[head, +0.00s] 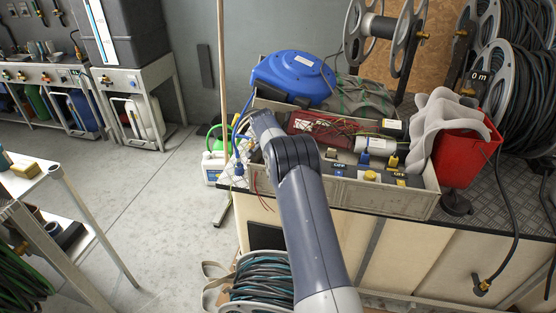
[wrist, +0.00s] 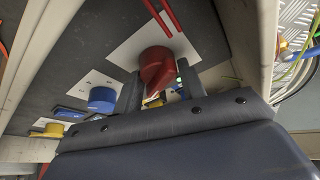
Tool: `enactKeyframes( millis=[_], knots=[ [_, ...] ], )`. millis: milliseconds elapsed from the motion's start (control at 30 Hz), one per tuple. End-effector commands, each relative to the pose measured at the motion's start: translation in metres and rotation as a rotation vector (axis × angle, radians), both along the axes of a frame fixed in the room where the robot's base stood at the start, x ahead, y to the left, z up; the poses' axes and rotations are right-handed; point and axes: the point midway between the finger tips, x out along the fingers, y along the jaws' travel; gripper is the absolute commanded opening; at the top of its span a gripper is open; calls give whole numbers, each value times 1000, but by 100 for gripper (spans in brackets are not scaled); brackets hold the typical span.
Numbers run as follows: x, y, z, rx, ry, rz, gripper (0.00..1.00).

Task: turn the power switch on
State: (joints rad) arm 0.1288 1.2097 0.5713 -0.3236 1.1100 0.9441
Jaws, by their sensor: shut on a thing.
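A red rotary knob (wrist: 157,64) stands on a white plate on the dark panel (wrist: 72,72) in the wrist view. It looks like the power switch, though I can read no label. My gripper (wrist: 159,84) has one finger on each side of this knob and is shut on it. In the head view my own arm hides the gripper's fingers and the red knob. A blue knob (wrist: 102,98) and a yellow knob (wrist: 55,130) sit on their own white plates to the lower left in the wrist view.
The grey box (head: 385,195) on the bench holds red wires and more knobs. A blue hose reel (head: 293,78) stands behind it. A red bucket (head: 458,150) with a grey cloth stands at right. Loose wires (wrist: 300,52) lie at the right in the wrist view.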

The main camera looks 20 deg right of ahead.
Motion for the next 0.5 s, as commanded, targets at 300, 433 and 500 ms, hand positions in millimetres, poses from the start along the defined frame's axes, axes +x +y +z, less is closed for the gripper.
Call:
enactKeyframes(
  millis=[300, 433, 500],
  knots=[
    [2, -1, 2, -1, -2, -252, 16],
    [2, -1, 2, -2, -1, -326, 16],
    [2, -1, 2, -1, -2, -357, 16]
  ],
)
